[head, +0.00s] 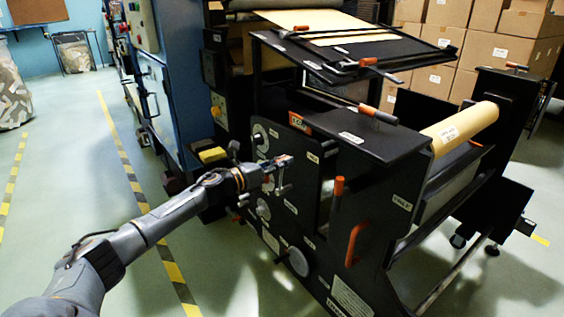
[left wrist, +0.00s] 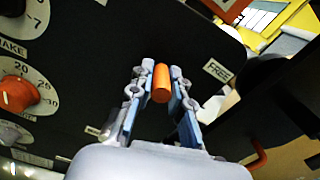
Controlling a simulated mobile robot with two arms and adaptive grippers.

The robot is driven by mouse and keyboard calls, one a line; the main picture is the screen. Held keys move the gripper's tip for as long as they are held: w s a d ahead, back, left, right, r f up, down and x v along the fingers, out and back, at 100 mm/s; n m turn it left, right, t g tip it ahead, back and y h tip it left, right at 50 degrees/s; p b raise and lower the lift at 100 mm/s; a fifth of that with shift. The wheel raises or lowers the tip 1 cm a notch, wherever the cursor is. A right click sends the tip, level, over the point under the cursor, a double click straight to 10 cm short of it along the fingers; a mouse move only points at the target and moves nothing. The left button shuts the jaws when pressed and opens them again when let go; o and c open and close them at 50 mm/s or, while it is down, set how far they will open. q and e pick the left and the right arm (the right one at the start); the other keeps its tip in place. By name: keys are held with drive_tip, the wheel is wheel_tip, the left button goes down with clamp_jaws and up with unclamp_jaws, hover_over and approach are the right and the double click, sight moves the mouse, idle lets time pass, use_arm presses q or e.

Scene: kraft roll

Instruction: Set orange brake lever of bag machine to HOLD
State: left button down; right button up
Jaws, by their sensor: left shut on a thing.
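The orange brake lever's cylindrical grip (left wrist: 161,83) stands between the fingers of my left gripper (left wrist: 160,90) in the left wrist view. The fingers are shut on it. A FREE label (left wrist: 217,70) is just right of the grip. A smaller pale label (left wrist: 92,131) lies to the lower left, its text unreadable. In the head view my left gripper (head: 284,176) is at the black side panel of the bag machine (head: 335,152), and its fingers mostly hide the lever. No HOLD label can be read. My right gripper is not in view.
An orange dial (left wrist: 16,95) with numbers is left of the lever. An upright orange handle (head: 338,188) and an orange loop handle (head: 356,245) are on the machine's near side. A kraft roll (head: 465,128) sits at the right. Floor is clear at the left.

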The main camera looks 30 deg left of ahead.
use_arm(q)
drive_tip(key=a+n, duration=0.1)
drive_tip(key=w+a+n, duration=0.1)
drive_tip(key=n, duration=0.1)
drive_tip(key=shift+w+a, duration=0.1)
drive_tip(key=shift+a, duration=0.25)
drive_tip(key=shift+w+a+f+n, duration=0.15)
drive_tip(key=shift+w+a+n, duration=0.05)
drive_tip(key=shift+a+n, duration=0.2)
drive_tip(key=shift+w+a+f+n, duration=0.15)
drive_tip(key=shift+a+n, duration=0.25)
drive_tip(key=shift+w+a+f+n+b, duration=0.25)
drive_tip(key=shift+a+n+b, duration=0.1)
drive_tip(key=shift+a+n, duration=0.2)
drive_tip(key=shift+w+a+f+n+b, duration=0.2)
drive_tip(key=shift+a+n+b, duration=0.2)
drive_tip(key=shift+n, duration=0.15)
drive_tip(key=shift+w+a+f+b, duration=0.15)
drive_tip(key=shift+a+f+b, duration=0.2)
drive_tip(key=shift+a+b, duration=0.25)
drive_tip(key=shift+a, duration=0.2)
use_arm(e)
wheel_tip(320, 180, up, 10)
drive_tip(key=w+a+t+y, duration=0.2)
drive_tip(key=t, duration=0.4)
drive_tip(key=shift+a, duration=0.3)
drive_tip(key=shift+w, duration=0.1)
